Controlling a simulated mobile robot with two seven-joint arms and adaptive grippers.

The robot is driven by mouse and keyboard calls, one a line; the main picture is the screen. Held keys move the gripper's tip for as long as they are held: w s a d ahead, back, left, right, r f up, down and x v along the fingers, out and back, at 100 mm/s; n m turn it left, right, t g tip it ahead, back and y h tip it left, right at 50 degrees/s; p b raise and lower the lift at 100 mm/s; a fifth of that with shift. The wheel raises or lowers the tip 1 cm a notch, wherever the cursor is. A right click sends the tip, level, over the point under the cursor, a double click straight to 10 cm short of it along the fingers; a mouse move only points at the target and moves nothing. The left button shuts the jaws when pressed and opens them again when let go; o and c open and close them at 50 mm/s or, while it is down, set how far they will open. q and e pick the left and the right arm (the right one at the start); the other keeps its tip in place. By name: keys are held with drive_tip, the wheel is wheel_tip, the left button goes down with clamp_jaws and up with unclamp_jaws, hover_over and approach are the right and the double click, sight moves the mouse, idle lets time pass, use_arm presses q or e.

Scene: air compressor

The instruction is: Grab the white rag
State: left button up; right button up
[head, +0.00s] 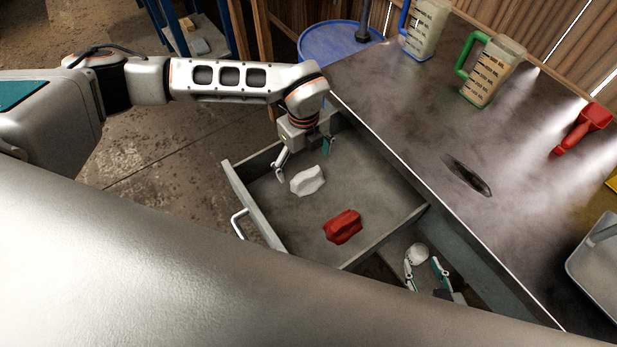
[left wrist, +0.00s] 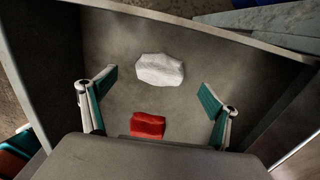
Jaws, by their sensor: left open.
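The white rag (head: 308,180) lies crumpled on the floor of an open grey drawer (head: 277,210). In the left wrist view the white rag (left wrist: 160,70) lies ahead, between and slightly beyond the fingertips. My left gripper (head: 303,161) is open and empty, above the drawer by the rag's far side; its fingers also show in the left wrist view (left wrist: 157,84). I see no contact with the rag. My right gripper (head: 424,264) is low beside the drawer, under the tabletop's edge, with its fingers apart. A whitish round thing (head: 418,252) shows by its fingertips; I cannot tell what it is.
A red rag (head: 343,227) lies in the same drawer, nearer the front corner. The drawer walls stand around both rags. A blue barrel (head: 335,42) stands behind.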

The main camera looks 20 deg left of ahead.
sight(306, 172)
use_arm(q)
wheel_tip(306, 172, down, 5)
drive_tip(key=shift+d+f+b, duration=0.1)
drive_tip(key=shift+f+b, duration=0.05)
drive_tip(key=shift+b, duration=0.2)
drive_tip(key=c, duration=1.2)
